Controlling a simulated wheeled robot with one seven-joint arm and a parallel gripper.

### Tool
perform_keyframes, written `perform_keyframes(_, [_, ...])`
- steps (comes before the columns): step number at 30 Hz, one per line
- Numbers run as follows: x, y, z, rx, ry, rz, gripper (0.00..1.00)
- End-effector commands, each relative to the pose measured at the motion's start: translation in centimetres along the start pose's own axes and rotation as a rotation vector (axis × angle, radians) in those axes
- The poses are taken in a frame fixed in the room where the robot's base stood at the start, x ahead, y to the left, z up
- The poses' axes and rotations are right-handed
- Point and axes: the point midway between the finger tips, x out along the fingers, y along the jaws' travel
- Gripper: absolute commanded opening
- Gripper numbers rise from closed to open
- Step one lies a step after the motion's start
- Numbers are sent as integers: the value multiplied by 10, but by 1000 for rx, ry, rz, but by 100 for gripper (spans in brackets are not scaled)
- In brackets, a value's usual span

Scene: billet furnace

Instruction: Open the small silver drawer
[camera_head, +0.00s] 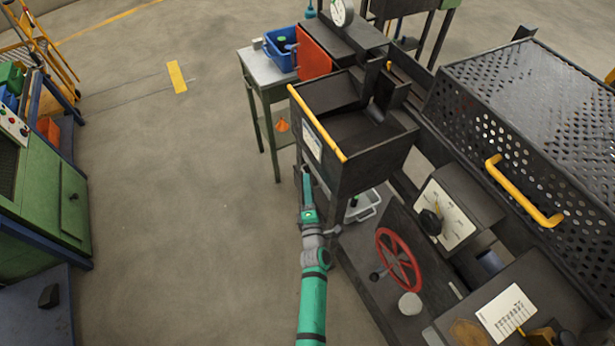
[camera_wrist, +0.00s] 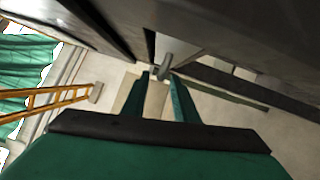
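No small silver drawer can be made out for certain. A pale grey, tray-like container (camera_head: 368,208) shows under the dark hopper in the head view, partly hidden by the hopper; I cannot tell if it is the drawer. My gripper (camera_wrist: 160,82) shows in the wrist view with its two green fingers apart. A short grey metal handle-like part (camera_wrist: 166,64) is just beyond the fingertips, below a dark metal edge; I cannot tell if they touch. In the head view my gripper (camera_head: 306,178) is beside the hopper's left side, its fingers hard to see.
The dark hopper (camera_head: 375,155) with a yellow front rail overhangs close to my arm. A red handwheel (camera_head: 398,260) and a dial box (camera_head: 445,215) stand to the right. A green table (camera_head: 268,75) with a blue bin is behind.

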Motion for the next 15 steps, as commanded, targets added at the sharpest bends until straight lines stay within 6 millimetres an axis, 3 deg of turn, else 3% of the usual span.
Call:
perform_keyframes(6, [27, 0, 0, 0, 0, 0, 26])
perform_keyframes(15, [35, 0, 0, 1, 0, -1, 26])
